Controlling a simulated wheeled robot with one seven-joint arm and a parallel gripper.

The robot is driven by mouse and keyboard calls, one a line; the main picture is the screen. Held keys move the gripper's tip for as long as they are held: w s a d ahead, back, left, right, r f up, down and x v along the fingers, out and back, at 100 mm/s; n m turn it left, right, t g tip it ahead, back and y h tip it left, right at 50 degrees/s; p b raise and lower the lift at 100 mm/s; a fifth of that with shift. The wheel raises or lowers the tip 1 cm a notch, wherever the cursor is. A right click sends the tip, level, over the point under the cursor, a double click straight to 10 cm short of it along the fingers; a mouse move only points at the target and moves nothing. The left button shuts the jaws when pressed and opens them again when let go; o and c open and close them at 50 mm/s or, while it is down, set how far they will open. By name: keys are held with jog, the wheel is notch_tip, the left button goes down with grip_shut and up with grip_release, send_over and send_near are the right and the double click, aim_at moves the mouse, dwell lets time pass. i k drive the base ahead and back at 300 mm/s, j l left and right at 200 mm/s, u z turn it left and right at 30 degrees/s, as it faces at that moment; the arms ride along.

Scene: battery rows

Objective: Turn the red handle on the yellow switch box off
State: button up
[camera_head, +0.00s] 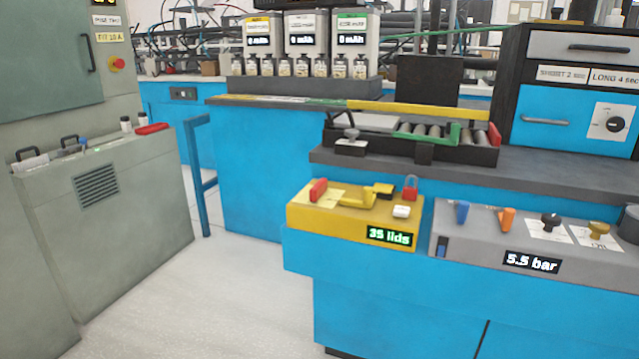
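The yellow switch box (335,226) sits on the near blue counter in the middle of the picture. A small red handle (318,190) stands up on its top at the left, next to a pale label. A yellow lever-like part (356,199) and a small dark block lie on the top, right of the handle. A white button (402,211) and a red padlock-shaped piece (411,186) are at its right side. A green-lit display on its front reads "35 lids". My gripper is not in view.
A grey panel (460,245) with blue, orange, black and brass knobs and a "5.5 bar" display stands just right. A roller tray (420,145) sits on the shelf behind. A grey cabinet (110,200) stands left. The floor (220,300) between is clear.

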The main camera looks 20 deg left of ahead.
aim_at(321, 186)
jog(key=u, duration=1)
